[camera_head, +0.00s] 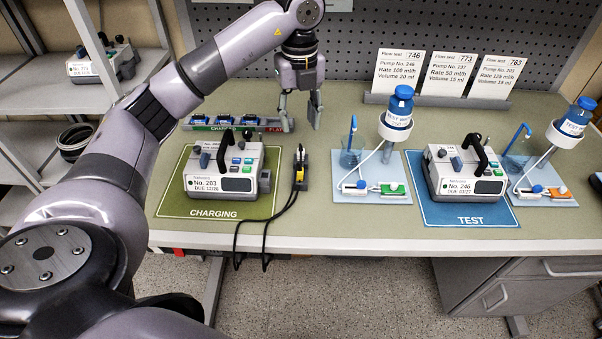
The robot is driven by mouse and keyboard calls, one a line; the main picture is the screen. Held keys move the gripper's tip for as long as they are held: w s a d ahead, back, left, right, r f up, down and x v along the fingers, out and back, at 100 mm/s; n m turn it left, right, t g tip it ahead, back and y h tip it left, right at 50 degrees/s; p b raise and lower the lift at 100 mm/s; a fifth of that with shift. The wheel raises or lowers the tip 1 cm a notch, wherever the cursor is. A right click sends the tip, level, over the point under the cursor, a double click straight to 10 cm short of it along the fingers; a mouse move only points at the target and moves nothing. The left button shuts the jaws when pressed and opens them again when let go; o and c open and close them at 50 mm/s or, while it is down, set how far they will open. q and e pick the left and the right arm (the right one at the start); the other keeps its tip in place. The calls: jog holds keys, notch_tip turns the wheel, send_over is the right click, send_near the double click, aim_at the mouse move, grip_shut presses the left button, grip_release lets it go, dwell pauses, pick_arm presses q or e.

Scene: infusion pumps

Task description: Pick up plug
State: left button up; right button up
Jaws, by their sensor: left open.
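A small black plug (300,156) with a yellow mark stands upright in a dark holder on the bench, right of the green charging mat (264,204). Black cables run from it over the bench's front edge. My left gripper (300,122) is open and points down behind the plug, apart from it, near the rear strip of battery packs. Nothing shows between its fingers. Pump No. 203 (232,168) sits on the charging mat, left of the plug. My right gripper is out of view.
A battery rack (204,127) lies behind the charging mat. To the right stand a tubing set on a light-blue tray (372,196), pump No. 246 (468,172) on the blue test mat (455,213), and a second bottle stand (560,140). Cards (399,72) stand at the back.

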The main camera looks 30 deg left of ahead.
pick_arm(q)
send_over(300, 166)
notch_tip(300, 166, down, 10)
jog(key=shift+a+r, duration=0.1)
jog(key=shift+r, duration=0.1)
notch_tip(300, 166, down, 5)
jog(key=shift+p, duration=1.15)
jog(key=shift+f, duration=0.25)
jog(key=shift+c, duration=0.3)
grip_shut()
